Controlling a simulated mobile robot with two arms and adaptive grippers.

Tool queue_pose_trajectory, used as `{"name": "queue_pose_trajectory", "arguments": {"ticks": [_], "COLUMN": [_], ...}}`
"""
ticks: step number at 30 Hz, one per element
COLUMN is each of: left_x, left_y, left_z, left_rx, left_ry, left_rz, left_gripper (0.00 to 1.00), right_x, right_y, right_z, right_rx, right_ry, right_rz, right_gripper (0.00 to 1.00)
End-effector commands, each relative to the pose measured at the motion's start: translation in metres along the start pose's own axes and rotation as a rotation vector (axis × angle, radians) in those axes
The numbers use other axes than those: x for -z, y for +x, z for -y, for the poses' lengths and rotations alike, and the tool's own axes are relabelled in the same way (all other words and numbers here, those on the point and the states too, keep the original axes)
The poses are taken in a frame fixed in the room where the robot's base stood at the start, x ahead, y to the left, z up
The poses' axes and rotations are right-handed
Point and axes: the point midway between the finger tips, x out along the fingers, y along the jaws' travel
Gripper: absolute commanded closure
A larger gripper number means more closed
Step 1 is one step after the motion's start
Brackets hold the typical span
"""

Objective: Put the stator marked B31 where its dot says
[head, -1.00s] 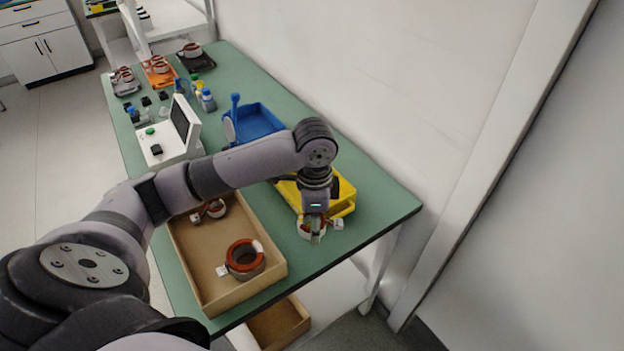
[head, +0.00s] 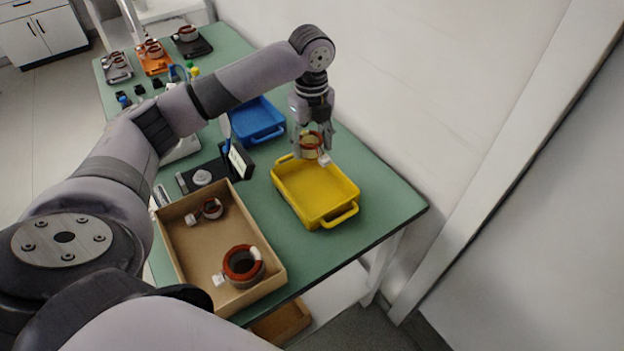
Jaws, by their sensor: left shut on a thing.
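My left gripper (head: 312,138) is shut on a stator (head: 312,149), a small ring with reddish-brown windings and a white tag. It holds the stator near the far end of the yellow tray (head: 317,212); I cannot tell exactly how high it is. The yellow tray is empty where I see it. A blue tray (head: 258,136) stands behind and to the left. In the cardboard box (head: 212,298) lie a larger stator (head: 243,262) and a smaller one (head: 212,208), each with a white tag. No marking or dot is readable. My right gripper is out of view.
A small black-framed screen (head: 240,161) and a dark plate with a light round part (head: 203,177) stand between the box and blue tray. Grey, orange (head: 155,68) and black (head: 193,49) trays with stators are at the far end. The green table's (head: 375,222) front right corner is clear.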

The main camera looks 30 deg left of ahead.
Motion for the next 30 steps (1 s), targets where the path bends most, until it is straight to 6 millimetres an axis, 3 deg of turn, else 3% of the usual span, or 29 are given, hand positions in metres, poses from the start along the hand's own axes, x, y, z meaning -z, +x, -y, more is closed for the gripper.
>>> {"name": "queue_pose_trajectory", "arguments": {"ticks": [3,9,22,30], "left_x": [0.000,0.001,0.001,0.000], "left_y": [0.032,0.073,0.123,0.130], "left_z": [-0.001,0.000,0.001,0.001], "left_rx": [-0.003,0.000,0.001,0.004], "left_ry": [-0.001,0.000,0.000,0.000], "left_rz": [-0.001,-0.001,0.000,0.001], "left_gripper": [0.90,0.90,0.90,0.90], "right_x": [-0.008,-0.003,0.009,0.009], "right_y": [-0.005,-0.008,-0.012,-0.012], "right_z": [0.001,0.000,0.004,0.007], "right_rx": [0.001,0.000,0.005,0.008], "right_ry": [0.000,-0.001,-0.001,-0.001], "right_rz": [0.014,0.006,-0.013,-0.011], "right_gripper": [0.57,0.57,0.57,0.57]}}
